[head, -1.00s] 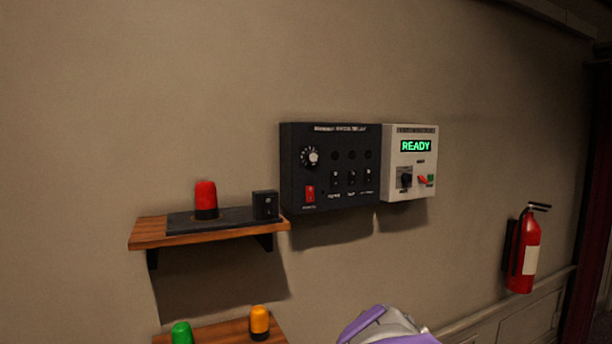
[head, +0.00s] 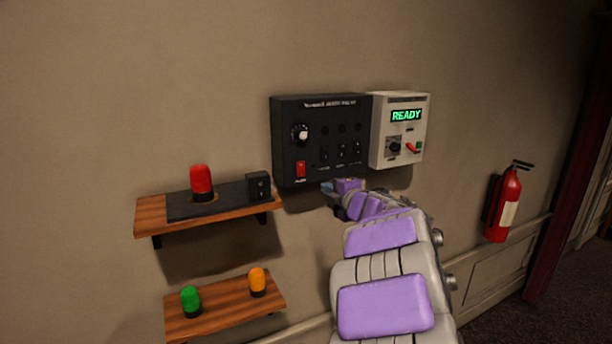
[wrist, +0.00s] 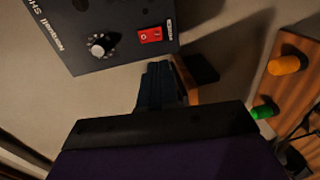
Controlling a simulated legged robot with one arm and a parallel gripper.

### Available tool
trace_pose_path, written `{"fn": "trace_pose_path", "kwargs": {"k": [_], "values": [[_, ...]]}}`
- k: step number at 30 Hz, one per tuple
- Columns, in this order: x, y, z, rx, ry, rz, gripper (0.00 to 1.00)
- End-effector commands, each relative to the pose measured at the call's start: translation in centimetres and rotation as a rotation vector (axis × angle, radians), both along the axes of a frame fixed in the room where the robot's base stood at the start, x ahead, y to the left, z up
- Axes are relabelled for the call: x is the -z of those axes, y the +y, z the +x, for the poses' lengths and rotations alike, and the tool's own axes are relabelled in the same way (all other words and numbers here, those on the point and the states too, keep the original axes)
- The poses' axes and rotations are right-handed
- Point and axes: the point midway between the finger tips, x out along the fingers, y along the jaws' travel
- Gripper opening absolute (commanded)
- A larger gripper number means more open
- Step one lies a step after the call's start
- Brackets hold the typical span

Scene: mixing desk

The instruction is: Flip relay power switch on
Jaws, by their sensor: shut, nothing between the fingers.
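The black relay panel (head: 320,110) is on the wall. Its red power rocker switch (head: 300,169) sits at the panel's lower left, below a round knob (head: 299,134). In the wrist view the switch (wrist: 150,35) shows near the panel's edge, with the knob (wrist: 101,46) beside it. My gripper (head: 330,188) is just below the panel, to the right of the switch. In the wrist view my gripper's dark fingers (wrist: 159,72) are together and empty, just short of the switch and apart from it in the picture. The switch's on or off position is too small to tell.
A white box (head: 399,130) reading READY adjoins the panel's right side. An upper shelf (head: 150,217) at left holds a red beacon (head: 201,182) and a small black box (head: 258,186). A lower shelf (head: 222,312) holds green and orange beacons. A fire extinguisher (head: 503,205) hangs at right.

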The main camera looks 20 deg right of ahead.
Motion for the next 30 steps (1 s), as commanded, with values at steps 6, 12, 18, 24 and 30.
{"fn": "trace_pose_path", "kwargs": {"k": [6,12,18,24,30], "values": [[0.1,0.1,0.6,0.000,0.000,0.001,0.00],[0.2,0.3,2.9,-0.005,-0.003,0.002,0.00],[0.6,0.3,5.8,-0.002,-0.001,0.002,0.00],[1.0,0.3,8.5,0.000,0.001,0.002,0.00],[1.3,0.5,11.0,-0.002,0.000,0.003,0.00]]}}
